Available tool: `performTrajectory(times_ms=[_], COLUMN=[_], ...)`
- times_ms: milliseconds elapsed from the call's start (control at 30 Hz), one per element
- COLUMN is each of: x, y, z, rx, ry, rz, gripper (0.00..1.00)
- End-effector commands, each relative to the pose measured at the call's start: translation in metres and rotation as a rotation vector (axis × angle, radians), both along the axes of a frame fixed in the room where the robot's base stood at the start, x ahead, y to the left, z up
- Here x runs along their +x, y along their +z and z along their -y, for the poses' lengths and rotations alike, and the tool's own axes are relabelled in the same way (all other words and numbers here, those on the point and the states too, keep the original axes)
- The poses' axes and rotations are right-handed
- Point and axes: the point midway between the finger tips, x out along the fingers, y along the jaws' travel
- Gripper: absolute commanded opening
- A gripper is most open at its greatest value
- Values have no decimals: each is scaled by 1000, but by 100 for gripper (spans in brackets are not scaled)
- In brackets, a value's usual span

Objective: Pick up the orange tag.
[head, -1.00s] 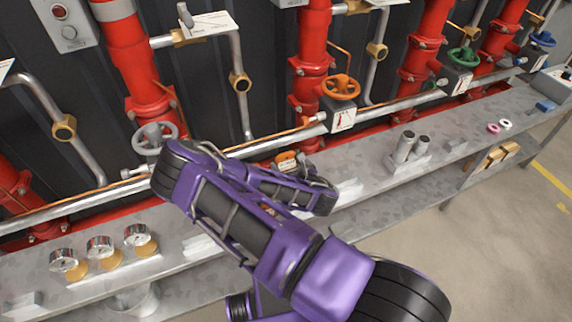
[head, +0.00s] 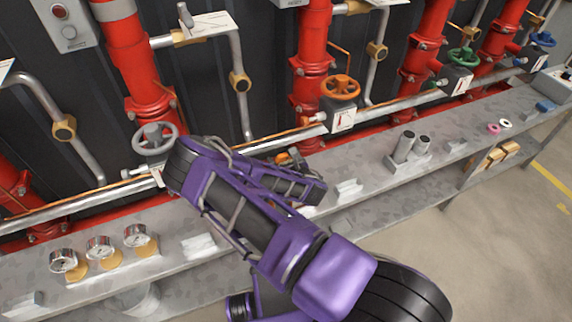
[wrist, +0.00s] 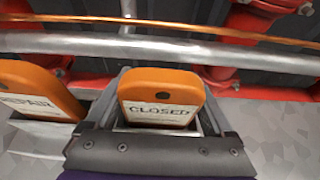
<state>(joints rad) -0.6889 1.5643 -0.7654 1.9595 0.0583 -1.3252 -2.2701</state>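An orange tag with a white label reading "CLOSED" (wrist: 160,88) stands in the middle of the wrist view. A second orange tag, its label reading "REPAIR" (wrist: 42,84), stands to its left. My gripper (wrist: 163,78) is open, with one grey finger on each side of the "CLOSED" tag, close to its edges. Whether the fingers touch it is unclear. The tag's lower end is hidden behind the gripper body. In the head view my purple arm hides most of this spot. Only a bit of orange (head: 283,158) shows beyond the wrist.
A pale horizontal pipe (wrist: 250,55) and red pipes lie behind the tags. An orange valve wheel (head: 340,87) is above.

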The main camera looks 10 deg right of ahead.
Motion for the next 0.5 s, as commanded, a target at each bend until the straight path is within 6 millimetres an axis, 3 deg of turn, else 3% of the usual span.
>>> performTrajectory(times_ms=[33,133,500], x=[0,0,1], y=[0,0,8], z=[0,0,0], rx=[0,0,0], ry=[0,0,0], rz=[0,1,2], gripper=[46,29,29])
